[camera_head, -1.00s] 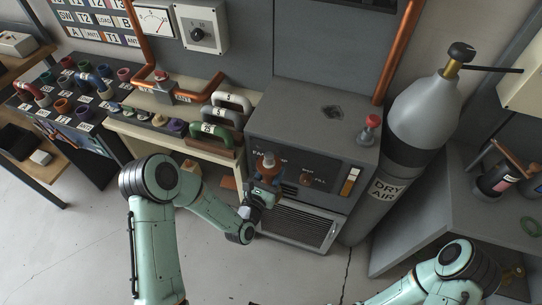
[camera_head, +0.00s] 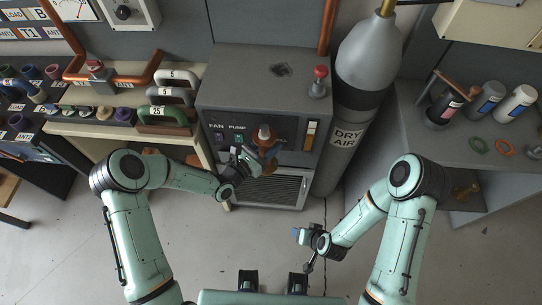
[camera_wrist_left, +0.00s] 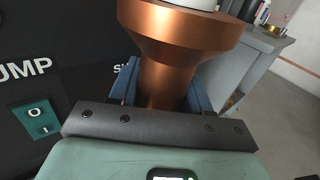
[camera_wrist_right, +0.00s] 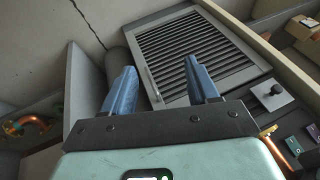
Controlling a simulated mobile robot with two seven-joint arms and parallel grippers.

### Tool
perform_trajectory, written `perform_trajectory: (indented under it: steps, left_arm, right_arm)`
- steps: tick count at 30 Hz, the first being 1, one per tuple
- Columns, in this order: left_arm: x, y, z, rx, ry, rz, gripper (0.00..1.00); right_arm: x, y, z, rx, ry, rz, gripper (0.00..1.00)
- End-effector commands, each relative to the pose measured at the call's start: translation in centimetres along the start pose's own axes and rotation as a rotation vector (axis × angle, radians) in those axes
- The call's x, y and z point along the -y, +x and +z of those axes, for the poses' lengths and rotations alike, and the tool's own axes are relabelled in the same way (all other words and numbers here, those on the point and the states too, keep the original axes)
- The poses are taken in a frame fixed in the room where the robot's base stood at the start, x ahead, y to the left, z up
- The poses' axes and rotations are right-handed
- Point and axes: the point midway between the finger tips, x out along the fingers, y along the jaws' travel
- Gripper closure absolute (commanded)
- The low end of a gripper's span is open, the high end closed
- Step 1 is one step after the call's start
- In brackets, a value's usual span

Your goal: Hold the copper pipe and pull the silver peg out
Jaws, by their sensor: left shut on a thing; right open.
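The copper pipe (camera_wrist_left: 180,40), a flanged upright piece, stands at the front of the grey cabinet, beside its black panel. It also shows in the head view (camera_head: 264,134). My left gripper (camera_head: 262,158) is shut on it below the flange; its blue fingers (camera_wrist_left: 165,85) lie on both sides. A pale piece, seemingly the silver peg (camera_wrist_left: 195,4), shows at the top of the pipe, mostly cut off by the frame. My right gripper (camera_head: 299,234) is open and empty, low to the right of the cabinet; its fingers (camera_wrist_right: 162,85) point toward the louvred grille.
The grey cabinet (camera_head: 240,85) has a louvred grille (camera_head: 275,190) below and a red knob (camera_head: 320,75) on top. A dry air cylinder (camera_head: 365,60) stands right of it. A shelf (camera_head: 420,100) with canisters is farther right. Floor in front is clear.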

Motion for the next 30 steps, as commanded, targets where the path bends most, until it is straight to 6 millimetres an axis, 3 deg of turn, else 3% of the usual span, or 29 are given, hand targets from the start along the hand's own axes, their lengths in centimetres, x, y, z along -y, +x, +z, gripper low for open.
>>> perform_trajectory:
  steps: [1, 6, 12, 18, 21, 25, 30]
  left_arm:
    - [0.0, 0.1, 0.2, 0.005, 0.002, 0.0, 1.0]
    - [0.0, 0.1, 0.2, 0.005, 0.002, 0.0, 1.0]
    - [0.0, 0.1, 0.2, 0.006, 0.002, 0.0, 1.0]
    - [0.0, 0.1, 0.2, 0.006, 0.002, 0.0, 1.0]
    - [0.0, 0.1, 0.2, 0.006, 0.002, 0.0, 1.0]
    - [0.0, 0.1, 0.2, 0.006, 0.002, 0.0, 1.0]
    - [0.0, 0.1, 0.2, 0.006, 0.002, 0.0, 1.0]
  right_arm:
    - [1.8, -0.6, -2.6, -0.1, -0.069, -0.019, 0.41]
    - [7.7, -4.2, -10.1, -0.436, -0.263, -0.071, 0.41]
    - [14.7, -10.7, -15.9, -0.802, -0.421, -0.128, 0.41]
    - [18.9, -16.3, -18.3, -1.046, -0.492, -0.161, 0.41]
    - [19.9, -17.8, -18.7, -1.109, -0.504, -0.169, 0.41]
    - [20.5, -18.3, -19.3, -1.141, -0.508, -0.171, 0.41]
    - [21.4, -17.4, -21.2, -1.144, -0.507, -0.171, 0.41]
